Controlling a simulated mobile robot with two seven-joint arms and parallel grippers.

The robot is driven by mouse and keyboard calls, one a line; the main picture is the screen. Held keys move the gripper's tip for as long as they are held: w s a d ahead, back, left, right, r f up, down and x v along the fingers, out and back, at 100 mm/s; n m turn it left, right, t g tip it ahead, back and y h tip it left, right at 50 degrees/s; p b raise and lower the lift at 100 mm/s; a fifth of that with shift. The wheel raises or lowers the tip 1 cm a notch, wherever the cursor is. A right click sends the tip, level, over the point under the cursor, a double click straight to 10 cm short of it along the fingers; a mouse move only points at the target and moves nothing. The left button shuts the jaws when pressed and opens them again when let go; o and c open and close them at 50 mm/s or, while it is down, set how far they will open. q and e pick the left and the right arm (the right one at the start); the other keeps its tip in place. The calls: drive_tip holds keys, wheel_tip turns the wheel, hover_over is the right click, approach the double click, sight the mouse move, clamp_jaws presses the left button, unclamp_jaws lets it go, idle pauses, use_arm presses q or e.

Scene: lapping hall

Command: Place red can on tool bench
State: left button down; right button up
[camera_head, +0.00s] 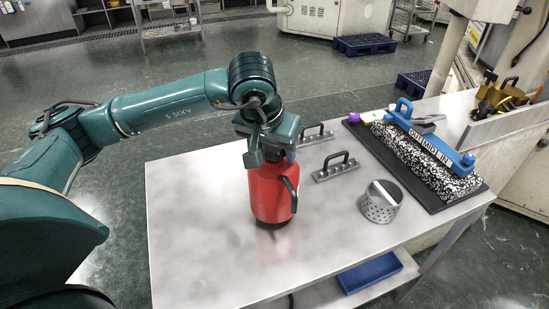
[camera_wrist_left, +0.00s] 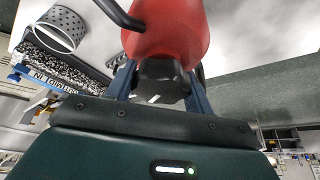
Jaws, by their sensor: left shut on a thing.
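The red can (camera_head: 268,195) has a dark side handle and a dark base, and it is upright at the middle of the metal tool bench (camera_head: 190,235). My left gripper (camera_head: 268,158) is above the can, shut on its top. In the left wrist view the red can (camera_wrist_left: 168,30) fills the top middle, with its dark cap (camera_wrist_left: 162,80) between the two blue-grey fingers of my left gripper (camera_wrist_left: 160,85). Whether the can's base touches the bench, I cannot tell. My right gripper does not show.
Right of the can are two handled metal bars (camera_head: 336,167), a perforated metal cup (camera_head: 381,202) and a dark mat (camera_head: 435,198) with a blue-handled tool over a speckled block. A blue tray (camera_head: 369,273) is on the lower shelf. The bench's left and front are clear.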

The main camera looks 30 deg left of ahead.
use_arm(q)
wheel_tip(320, 180, down, 3)
drive_tip(key=shift+r, duration=0.1)
drive_tip(key=c, duration=1)
unclamp_jaws()
drive_tip(key=shift+f, duration=0.2)
drive_tip(key=o, duration=0.4)
drive_tip(key=shift+r, duration=0.1)
drive_tip(key=shift+r, duration=0.2)
drive_tip(key=v, duration=1.1)
drive_tip(key=shift+s+r+b, duration=0.15)
drive_tip(key=shift+r+b, duration=0.2)
